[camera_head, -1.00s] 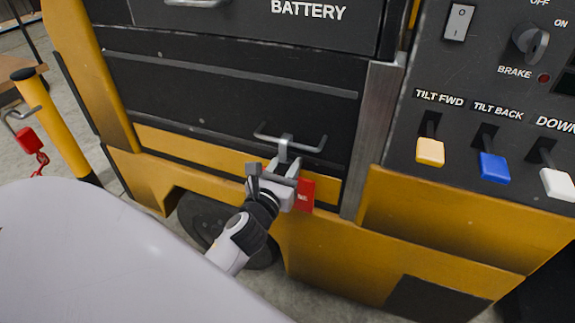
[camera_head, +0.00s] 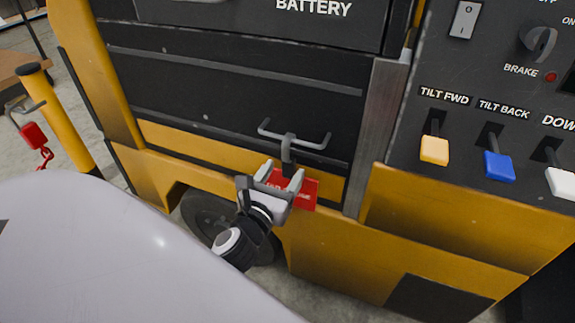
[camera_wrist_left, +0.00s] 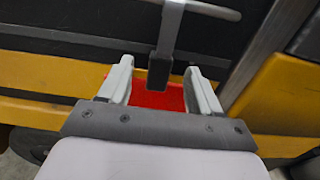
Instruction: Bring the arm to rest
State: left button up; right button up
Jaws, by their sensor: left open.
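My left gripper (camera_head: 271,179) is open in the head view, its two fingers spread apart in front of the yellow lower panel of the machine. In the left wrist view its fingers (camera_wrist_left: 160,85) stand on either side of the lower end of a dark latch (camera_wrist_left: 160,60), with clear gaps on both sides. The latch (camera_head: 288,152) hangs down from a grey bar handle (camera_head: 296,140). A red tag (camera_head: 305,190) sits behind the fingers; its lettering is partly hidden. My right gripper is not in view.
The control panel (camera_head: 490,110) with yellow (camera_head: 434,150), blue (camera_head: 499,166) and white (camera_head: 562,182) levers is at the right. A yellow post (camera_head: 58,120) with a red padlock (camera_head: 34,136) stands at the left.

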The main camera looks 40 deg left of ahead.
pick_arm(q)
jog(key=shift+v, duration=1.35)
jog(key=shift+s+d+f+n, duration=0.15)
jog(key=shift+f+n, duration=0.2)
jog(key=shift+n, duration=0.25)
jog(key=s+d+f+n+g+h, duration=0.35)
jog(key=s+d+f+n, duration=0.35)
jog(key=n, duration=0.8)
jog(key=s+d+f+n+g+h, duration=0.35)
jog(key=f+n, duration=0.45)
jog(key=n, duration=0.6)
notch_tip(320, 180, up, 14)
jog(key=s+a+p, duration=0.1)
jog(key=p, duration=1.5)
jog(key=shift+s+a+n+y+p, duration=0.2)
jog(key=shift+s+n+y+p, duration=0.1)
jog(key=shift+n+y, duration=0.1)
